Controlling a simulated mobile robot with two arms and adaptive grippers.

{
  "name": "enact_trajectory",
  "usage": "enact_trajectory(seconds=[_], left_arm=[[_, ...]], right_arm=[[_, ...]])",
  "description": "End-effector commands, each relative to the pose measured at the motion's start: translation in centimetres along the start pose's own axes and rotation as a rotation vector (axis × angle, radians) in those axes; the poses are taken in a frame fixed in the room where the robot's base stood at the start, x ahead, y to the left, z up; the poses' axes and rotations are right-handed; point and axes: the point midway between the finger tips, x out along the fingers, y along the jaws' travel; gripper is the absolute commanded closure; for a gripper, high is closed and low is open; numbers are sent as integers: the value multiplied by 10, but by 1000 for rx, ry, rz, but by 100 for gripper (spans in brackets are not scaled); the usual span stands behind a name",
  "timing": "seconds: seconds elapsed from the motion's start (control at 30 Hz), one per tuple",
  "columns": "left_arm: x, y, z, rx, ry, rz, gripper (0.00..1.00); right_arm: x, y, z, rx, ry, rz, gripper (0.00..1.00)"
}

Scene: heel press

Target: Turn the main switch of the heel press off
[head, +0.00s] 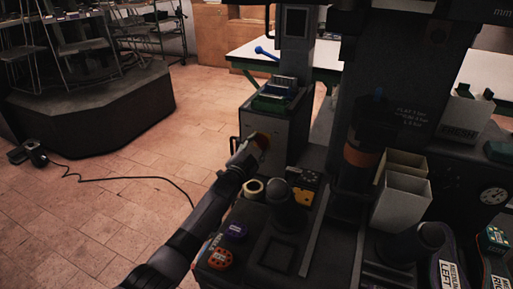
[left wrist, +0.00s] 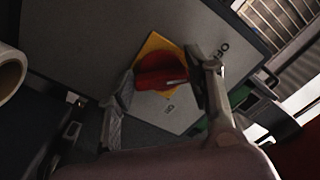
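The main switch is a red knob on a yellow plate (left wrist: 160,72), seen in the left wrist view on a grey panel. An OFF label (left wrist: 222,48) is at its upper right and an ON label (left wrist: 170,108) below it. A pale mark on the knob points right and slightly down, between the labels. My left gripper (left wrist: 160,86) is open, one finger on each side of the knob, close to it; contact is unclear. In the head view, my left gripper (head: 247,154) reaches the switch (head: 262,140) on the grey cabinet (head: 290,128). My right gripper is out of view.
The press column (head: 375,130) and white bins (head: 400,195) stand right. Open tiled floor lies left, crossed by a cable (head: 120,179).

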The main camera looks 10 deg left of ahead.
Motion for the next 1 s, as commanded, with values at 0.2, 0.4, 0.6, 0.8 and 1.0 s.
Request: enact_trajectory(seconds=[0.2,0.4,0.6,0.8,1.0], left_arm=[[0,0,0,1,0,1,37],[0,0,0,2,1,0,33],[-1,0,0,3,1,0,33],[-16,1,1,2,0,0,33],[-46,1,1,2,0,1,33]], right_arm=[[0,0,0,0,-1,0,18],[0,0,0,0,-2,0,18],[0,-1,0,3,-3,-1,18],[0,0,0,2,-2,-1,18],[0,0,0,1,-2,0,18]])
